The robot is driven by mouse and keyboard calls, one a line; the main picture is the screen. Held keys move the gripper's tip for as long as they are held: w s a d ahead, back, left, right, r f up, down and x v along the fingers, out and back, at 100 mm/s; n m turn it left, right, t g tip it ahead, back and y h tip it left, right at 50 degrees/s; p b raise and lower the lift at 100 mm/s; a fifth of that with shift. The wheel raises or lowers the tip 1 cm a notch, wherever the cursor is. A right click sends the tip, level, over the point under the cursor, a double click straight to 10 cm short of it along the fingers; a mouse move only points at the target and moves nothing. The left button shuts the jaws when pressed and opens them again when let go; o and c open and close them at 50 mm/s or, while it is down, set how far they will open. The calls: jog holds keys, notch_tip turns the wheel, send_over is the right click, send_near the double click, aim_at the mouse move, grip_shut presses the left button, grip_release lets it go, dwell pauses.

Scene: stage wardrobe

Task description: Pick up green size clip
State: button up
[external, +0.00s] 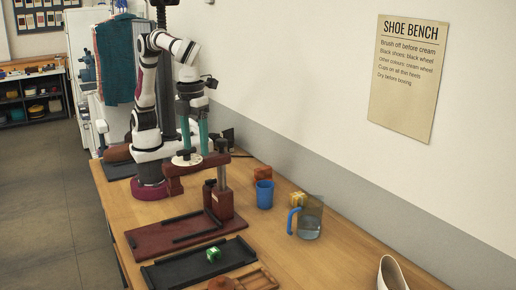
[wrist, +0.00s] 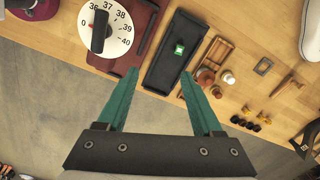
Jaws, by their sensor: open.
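The green size clip (external: 213,254) is a small green block with a white mark. It lies in a shallow black tray (external: 160,275) near the front of the bench. In the wrist view the clip (wrist: 179,48) sits toward the tray's far part, beyond my fingertips and slightly right of centre. My gripper (external: 194,147) has teal fingers pointing down over the white dial area, well behind and above the clip. In the wrist view my gripper (wrist: 158,74) is open with nothing between its fingers.
A dark red stand with a white numbered dial (wrist: 105,28) is beside the black tray. A wooden tray (external: 258,279) with small parts lies on the clip's other side. A blue cup (external: 264,194), a clear blue-handled jug (external: 309,222) and a pale shoe (external: 391,274) stand along the bench.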

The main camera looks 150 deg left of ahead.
jog(key=m, duration=0.2)
send_over(215, 249)
notch_tip(215, 249, down, 4)
notch_tip(215, 249, down, 24)
jog(key=shift+w+f, duration=0.1)
grip_shut()
